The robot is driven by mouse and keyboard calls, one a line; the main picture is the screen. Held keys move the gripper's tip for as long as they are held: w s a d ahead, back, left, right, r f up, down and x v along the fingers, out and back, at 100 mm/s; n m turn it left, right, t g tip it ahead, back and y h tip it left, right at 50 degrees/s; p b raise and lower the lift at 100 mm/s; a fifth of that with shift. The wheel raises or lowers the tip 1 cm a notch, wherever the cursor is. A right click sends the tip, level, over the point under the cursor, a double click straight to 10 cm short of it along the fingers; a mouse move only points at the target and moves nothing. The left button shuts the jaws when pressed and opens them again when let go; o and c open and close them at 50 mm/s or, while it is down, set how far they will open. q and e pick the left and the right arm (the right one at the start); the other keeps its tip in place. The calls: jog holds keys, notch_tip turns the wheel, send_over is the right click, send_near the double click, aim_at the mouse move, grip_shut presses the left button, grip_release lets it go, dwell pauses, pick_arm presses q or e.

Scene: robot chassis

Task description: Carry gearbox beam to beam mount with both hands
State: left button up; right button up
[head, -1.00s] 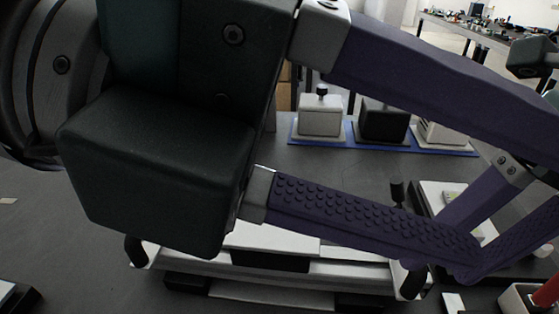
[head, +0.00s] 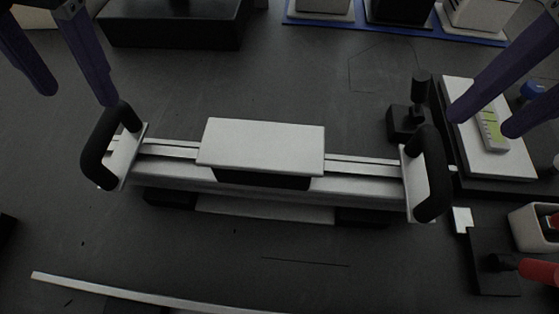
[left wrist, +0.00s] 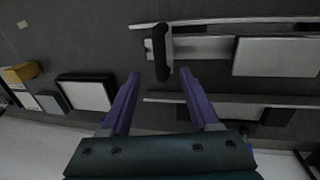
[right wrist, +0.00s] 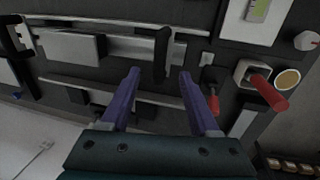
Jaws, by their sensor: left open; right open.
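The gearbox beam (head: 262,148) is a long pale bar with a white block at its middle and an upright black handle at each end. It lies level over black blocks with a pale strip in front. My left gripper (head: 78,98) is open and empty, behind the left handle (head: 103,150). In the left wrist view that handle (left wrist: 160,50) lies ahead, in line with the finger gap. My right gripper (head: 482,128) is open and empty, beyond the right handle (head: 433,175). The right wrist view shows this handle (right wrist: 161,52) ahead of the fingers. I cannot tell which part is the beam mount.
A black knobbed post (head: 405,120) stands just behind the right handle. A white panel with a green-screened device (head: 492,130) lies at right, near a white cup (head: 530,228) and red-handled tool (head: 540,270). A thin pale strip (head: 120,292) lies in front. A black box (head: 175,25) stands behind.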

aim_at(98, 128)
pick_arm(q)
jog(key=f, duration=0.3)
jog(key=a+f, duration=0.1)
jog(key=f, duration=0.4)
jog(key=shift+a+f, duration=0.35)
jog(key=shift+f, duration=0.05)
pick_arm(e)
jog(key=f, duration=0.3)
jog(key=a+f, duration=0.1)
jog(key=f, duration=0.4)
jog(key=shift+a+f, duration=0.4)
pick_arm(q)
grip_shut()
pick_arm(e)
grip_shut()
pick_arm(q)
jog(key=shift+w+r, duration=0.1)
jog(key=shift+r, duration=0.1)
pick_arm(e)
jog(key=shift+w+r, duration=0.1)
jog(key=shift+r, duration=0.05)
pick_arm(q)
jog(key=shift+r, duration=0.1)
pick_arm(e)
jog(key=shift+r, duration=0.15)
